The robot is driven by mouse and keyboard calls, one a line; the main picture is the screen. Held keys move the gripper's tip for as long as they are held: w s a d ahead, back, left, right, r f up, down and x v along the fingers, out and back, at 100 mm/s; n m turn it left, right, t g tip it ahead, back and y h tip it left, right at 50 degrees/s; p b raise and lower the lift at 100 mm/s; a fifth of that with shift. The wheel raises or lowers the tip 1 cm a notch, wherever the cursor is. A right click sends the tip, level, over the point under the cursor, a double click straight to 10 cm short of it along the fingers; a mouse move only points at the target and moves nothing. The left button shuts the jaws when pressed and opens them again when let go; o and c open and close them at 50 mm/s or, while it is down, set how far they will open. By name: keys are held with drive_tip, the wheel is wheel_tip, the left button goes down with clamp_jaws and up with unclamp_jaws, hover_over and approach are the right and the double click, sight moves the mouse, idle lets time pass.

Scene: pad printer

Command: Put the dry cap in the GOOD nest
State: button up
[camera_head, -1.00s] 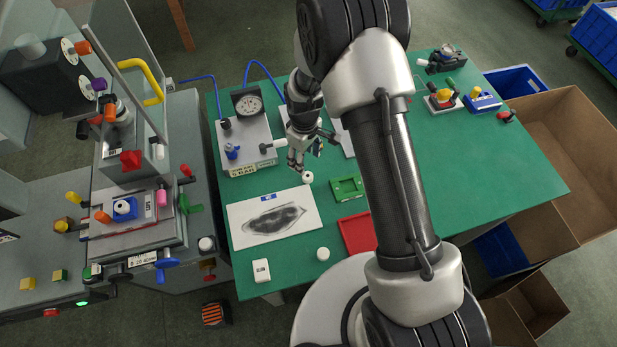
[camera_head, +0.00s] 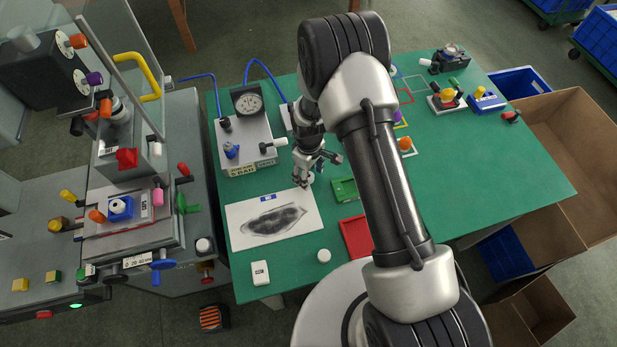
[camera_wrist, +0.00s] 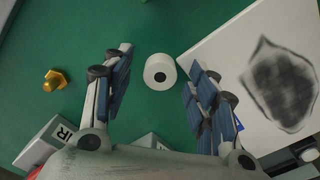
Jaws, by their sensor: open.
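A white round cap with a dark dot on top (camera_wrist: 160,72) sits on the green table, between my gripper's fingers in the wrist view. In the head view it is mostly hidden by my gripper (camera_head: 303,184). My gripper is open, its two fingers (camera_wrist: 156,88) on either side of the cap, and I see no contact. A green nest (camera_head: 343,190) lies just right of the gripper in the head view; I cannot read a GOOD label on it. Another white cap (camera_head: 323,256) stands nearer the front edge. I cannot tell dryness from the picture.
A red tray (camera_head: 357,238) lies in front of the green nest, partly behind my arm. A white sheet with a dark smudge (camera_head: 272,219) lies left of the gripper. A grey gauge box (camera_head: 246,140) stands behind. A brass knob (camera_wrist: 55,80) shows in the wrist view.

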drive_tip(key=shift+c, duration=0.4)
drive_tip(key=c, duration=0.8)
